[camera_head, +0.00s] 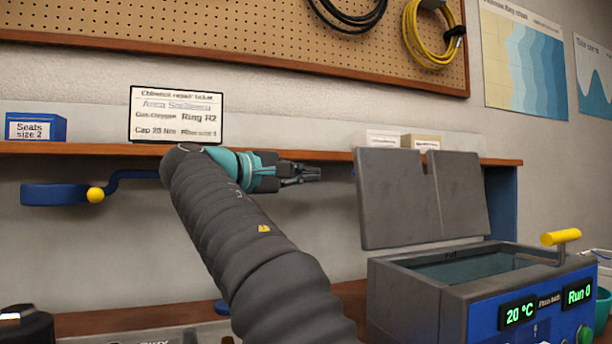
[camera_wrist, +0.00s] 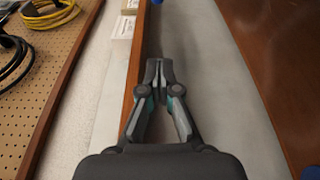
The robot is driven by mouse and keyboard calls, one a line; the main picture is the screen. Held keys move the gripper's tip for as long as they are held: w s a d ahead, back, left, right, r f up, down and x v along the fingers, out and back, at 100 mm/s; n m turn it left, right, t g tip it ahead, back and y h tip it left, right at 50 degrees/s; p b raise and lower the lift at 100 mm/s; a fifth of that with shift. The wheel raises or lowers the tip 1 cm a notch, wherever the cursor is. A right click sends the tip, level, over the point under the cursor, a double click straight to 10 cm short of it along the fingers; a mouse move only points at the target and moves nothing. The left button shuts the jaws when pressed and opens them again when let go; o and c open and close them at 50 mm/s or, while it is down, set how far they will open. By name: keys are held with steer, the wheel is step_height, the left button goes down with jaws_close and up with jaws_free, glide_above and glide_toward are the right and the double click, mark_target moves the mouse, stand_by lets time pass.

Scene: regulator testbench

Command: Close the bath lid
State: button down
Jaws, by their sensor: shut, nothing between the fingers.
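The bath (camera_head: 408,299) is a dark grey tank with a blue front panel at the lower right of the head view. Its grey lid (camera_head: 428,201) stands open, raised behind the tank, with a notch in its upper edge. Liquid shows in the open tank. A yellow handle (camera_head: 561,237) rises at the bath's right side. My gripper (camera_head: 316,173) is shut and empty, left of the lid and apart from it, near shelf height. In the wrist view my gripper (camera_wrist: 160,66) has its fingertips together. The wrist view does not show the bath or lid.
A wooden shelf (camera_head: 75,149) runs along the wall, with a ticket sign (camera_head: 177,114), a blue seats box (camera_head: 36,127) and small boxes (camera_head: 421,142) on it. A blue ring-shaped fixture (camera_head: 55,194) with a yellow knob is below. Open air lies between my gripper and the lid.

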steer(key=d+b, duration=0.1)
steer(key=d, duration=0.6)
stand_by(0.4)
steer(key=shift+s+d+b, duration=0.1)
steer(key=shift+b, duration=0.2)
